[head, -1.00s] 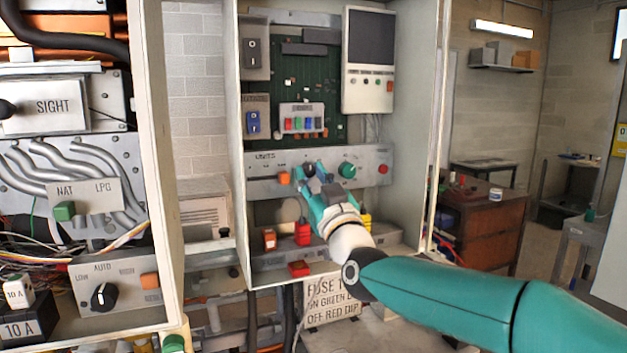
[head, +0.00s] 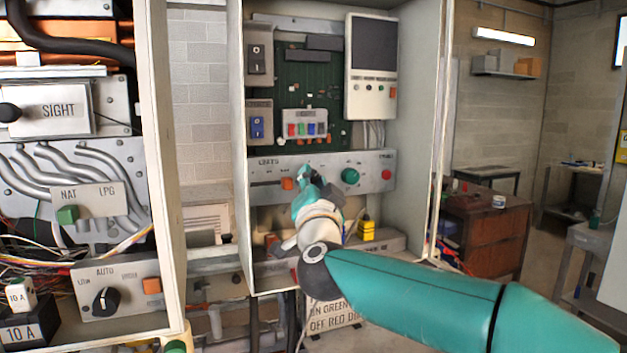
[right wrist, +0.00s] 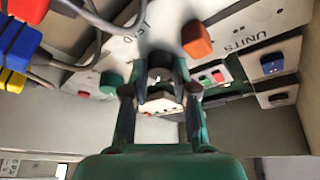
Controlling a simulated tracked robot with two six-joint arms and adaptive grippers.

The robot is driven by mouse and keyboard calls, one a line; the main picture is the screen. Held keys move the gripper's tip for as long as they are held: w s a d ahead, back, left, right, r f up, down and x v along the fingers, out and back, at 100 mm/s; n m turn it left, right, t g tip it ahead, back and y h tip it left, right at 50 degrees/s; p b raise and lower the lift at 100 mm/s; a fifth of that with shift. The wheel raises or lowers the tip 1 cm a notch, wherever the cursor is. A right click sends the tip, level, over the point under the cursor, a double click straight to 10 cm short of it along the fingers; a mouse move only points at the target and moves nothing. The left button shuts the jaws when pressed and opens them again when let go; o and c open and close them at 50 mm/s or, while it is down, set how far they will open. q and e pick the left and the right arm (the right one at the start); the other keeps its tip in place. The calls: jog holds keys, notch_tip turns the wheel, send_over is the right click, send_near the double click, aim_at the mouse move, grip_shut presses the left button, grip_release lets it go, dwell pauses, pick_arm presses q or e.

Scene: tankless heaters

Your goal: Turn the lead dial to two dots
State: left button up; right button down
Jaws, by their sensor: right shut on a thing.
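The lead dial (right wrist: 160,62) is a dark knob on the grey control panel (head: 265,169), beside faint lettering in the right wrist view. My right gripper (head: 309,178) reaches the panel between the orange slider (head: 288,184) and the green knob (head: 350,177). In the right wrist view its two fingers (right wrist: 160,85) are shut on the lead dial from both sides. The gripper mostly hides the dial in the head view, and I cannot make out its dots or its pointer. My left gripper is not in view.
A red button (head: 386,174) sits at the panel's right end. Below are coloured blocks, including a yellow one (head: 366,230). The cabinet's side walls (head: 421,120) bound the space. Another open unit with a black dial (head: 106,300) stands at the left.

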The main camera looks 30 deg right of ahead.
jog(key=shift+m+g+h, duration=0.3)
jog(key=shift+m+g, duration=0.1)
jog(key=shift+m, duration=0.7)
jog(key=c, duration=1.2)
grip_release()
jog(key=shift+d, duration=0.1)
jog(key=v, duration=1.2)
